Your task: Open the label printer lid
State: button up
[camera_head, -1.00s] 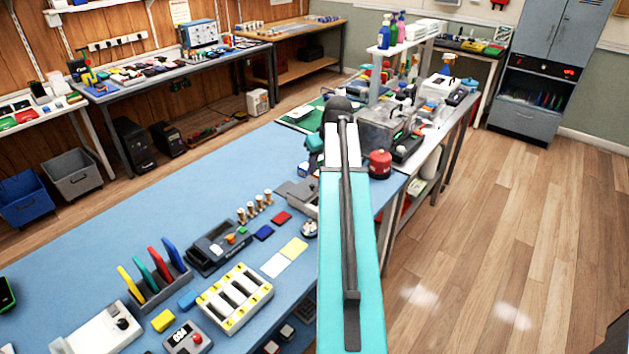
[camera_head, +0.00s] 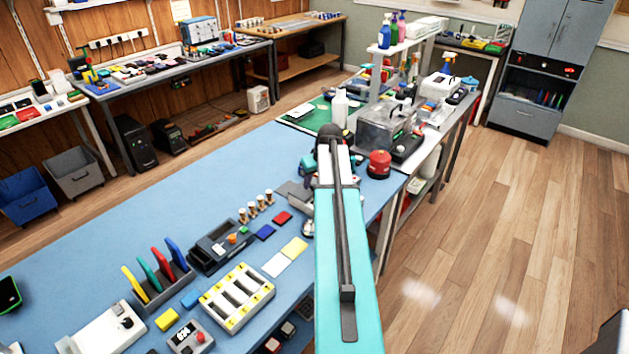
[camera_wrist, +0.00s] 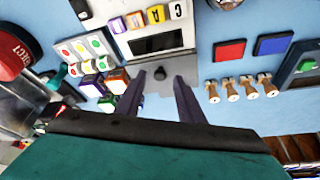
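The label printer seems to be the light grey device (camera_wrist: 158,36) at the top middle of the wrist view. It has a dark window, a row of lettered keys and a small round black knob (camera_wrist: 160,75) at its near edge. The printer looks closed. In the head view the grey device (camera_head: 293,190) is mostly covered by my arm. My gripper (camera_wrist: 160,83) is open. Its two dark fingers point at the printer's near edge, one on each side of the knob in the picture. I cannot tell whether they touch it. The fingers are not clear in the head view.
Wooden-handled stamps (camera_wrist: 240,88), a red pad (camera_wrist: 229,50) and a blue pad (camera_wrist: 272,44) lie right of the printer.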

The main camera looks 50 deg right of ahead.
jog(key=shift+w+f, duration=0.15)
jog(key=shift+f, duration=0.25)
jog(key=shift+c, duration=0.3)
grip_shut()
